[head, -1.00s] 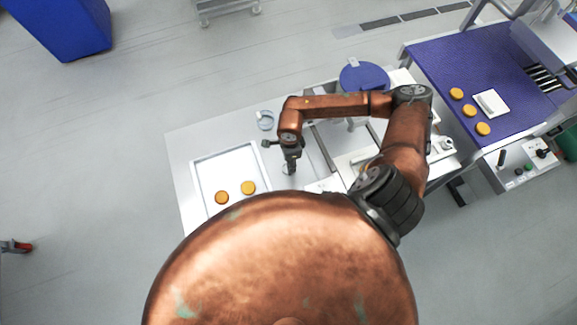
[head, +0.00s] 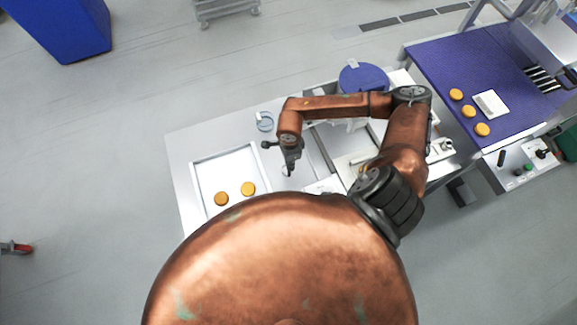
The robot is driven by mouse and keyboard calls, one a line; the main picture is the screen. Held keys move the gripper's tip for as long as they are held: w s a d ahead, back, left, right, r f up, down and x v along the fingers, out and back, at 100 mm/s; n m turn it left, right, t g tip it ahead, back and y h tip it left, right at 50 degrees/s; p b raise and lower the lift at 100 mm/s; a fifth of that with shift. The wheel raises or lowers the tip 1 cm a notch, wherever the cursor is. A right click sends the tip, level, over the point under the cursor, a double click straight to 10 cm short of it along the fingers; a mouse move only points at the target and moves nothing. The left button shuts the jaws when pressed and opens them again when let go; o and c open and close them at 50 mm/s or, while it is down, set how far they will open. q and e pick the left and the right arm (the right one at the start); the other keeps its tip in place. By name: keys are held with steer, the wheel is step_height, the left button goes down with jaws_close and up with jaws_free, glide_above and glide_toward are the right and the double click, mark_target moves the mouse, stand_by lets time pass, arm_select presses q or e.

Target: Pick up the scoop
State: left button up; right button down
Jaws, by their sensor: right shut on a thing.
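My right gripper (head: 289,167) points down over the metal worktable (head: 182,150), just right of the white tray (head: 196,172). It is shut on a small pale thing at its fingertips, which I take to be the scoop (head: 285,172). Most of the scoop is hidden by the gripper or too small to make out. I cannot tell whether it touches the table. My left gripper is not in view.
Two orange-brown rounds (head: 248,188) lie in the tray. A clear glass container (head: 265,121) and a blue round lid (head: 364,77) are behind my right arm. A purple conveyor (head: 440,62) with several rounds stands at right.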

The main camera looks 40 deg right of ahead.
steer(key=shift+r, duration=0.15)
steer(key=shift+r+b, duration=0.25)
steer(key=shift+b, duration=0.05)
step_height(320, 180, up, 2)
steer(key=shift+w+r+b, duration=0.1)
steer(key=shift+r+b, duration=0.05)
steer(key=shift+b, duration=0.5)
steer(key=s+d+r+b, duration=0.1)
steer(key=s+d+r, duration=0.2)
steer(key=s+r, duration=0.2)
steer(key=s+d+r+b, duration=0.1)
steer(key=s+d+r, duration=0.2)
steer(key=s+r, duration=0.2)
steer(key=s, duration=0.2)
steer(key=shift+s+d, duration=0.25)
steer(key=shift+s, duration=0.05)
